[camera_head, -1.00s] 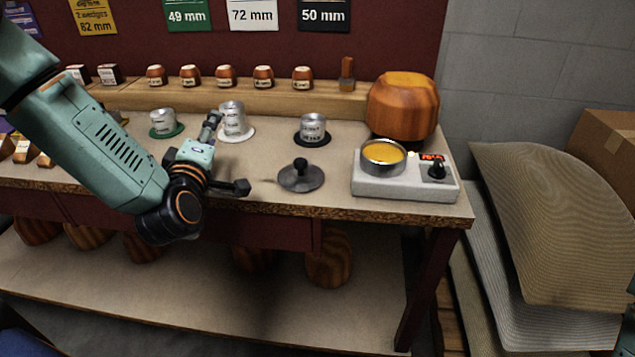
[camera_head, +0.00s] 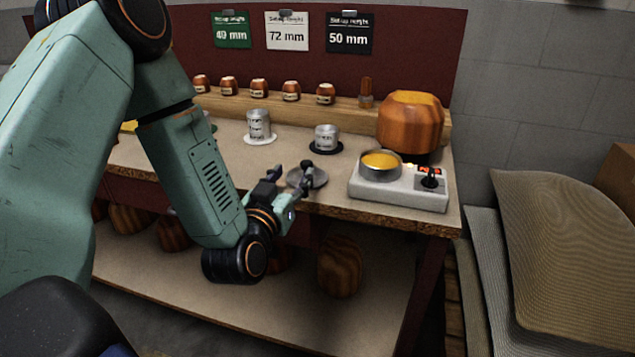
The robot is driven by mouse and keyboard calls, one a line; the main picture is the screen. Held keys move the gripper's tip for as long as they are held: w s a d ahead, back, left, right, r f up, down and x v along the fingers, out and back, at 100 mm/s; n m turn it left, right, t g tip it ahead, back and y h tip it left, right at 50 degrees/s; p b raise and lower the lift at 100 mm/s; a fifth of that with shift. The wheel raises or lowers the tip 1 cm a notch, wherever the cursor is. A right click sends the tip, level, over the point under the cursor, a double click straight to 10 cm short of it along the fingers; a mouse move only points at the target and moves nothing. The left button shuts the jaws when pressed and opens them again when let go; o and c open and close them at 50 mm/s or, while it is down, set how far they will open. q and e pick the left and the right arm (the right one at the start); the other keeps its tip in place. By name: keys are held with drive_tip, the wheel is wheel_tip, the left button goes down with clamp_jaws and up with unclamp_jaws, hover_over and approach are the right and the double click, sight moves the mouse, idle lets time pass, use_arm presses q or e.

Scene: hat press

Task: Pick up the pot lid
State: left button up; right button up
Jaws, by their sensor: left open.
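The pot lid (camera_head: 318,178) is a dark grey disc with a black knob, lying on the bench near its front edge. My left gripper (camera_head: 290,170) is open, its fingers pointing away from me at the lid. One finger overlaps the lid and its knob in the picture and partly hides them. I cannot tell whether it touches the lid. The pot (camera_head: 381,165), holding something orange-yellow, sits on a white heater (camera_head: 400,188) to the right of the lid. My right gripper does not show.
Metal weights stand on a white disc (camera_head: 260,140) and a black disc (camera_head: 326,149) behind the lid. A large wooden block (camera_head: 410,122) stands behind the heater. Several small wooden pieces line the back ledge (camera_head: 300,101). The bench between lid and heater is clear.

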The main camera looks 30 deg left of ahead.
sight(304, 165)
use_arm(q)
drive_tip(key=shift+w+d+m, duration=0.2)
drive_tip(key=shift+d+m, duration=0.1)
drive_tip(key=b+x, duration=0.1)
drive_tip(key=x, duration=0.3)
drive_tip(key=b+x, duration=0.1)
drive_tip(key=x, duration=0.1)
drive_tip(key=shift+w+f+b, duration=0.25)
drive_tip(key=shift+f+b, duration=0.1)
drive_tip(key=shift+w+a, duration=0.2)
drive_tip(key=shift+w, duration=0.25)
drive_tip(key=shift+d, duration=0.15)
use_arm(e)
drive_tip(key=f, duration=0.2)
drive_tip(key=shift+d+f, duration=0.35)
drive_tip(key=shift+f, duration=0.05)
use_arm(q)
drive_tip(key=shift+s, duration=0.1)
drive_tip(key=shift+c, duration=0.6)
drive_tip(key=c, duration=0.5)
clamp_jaws()
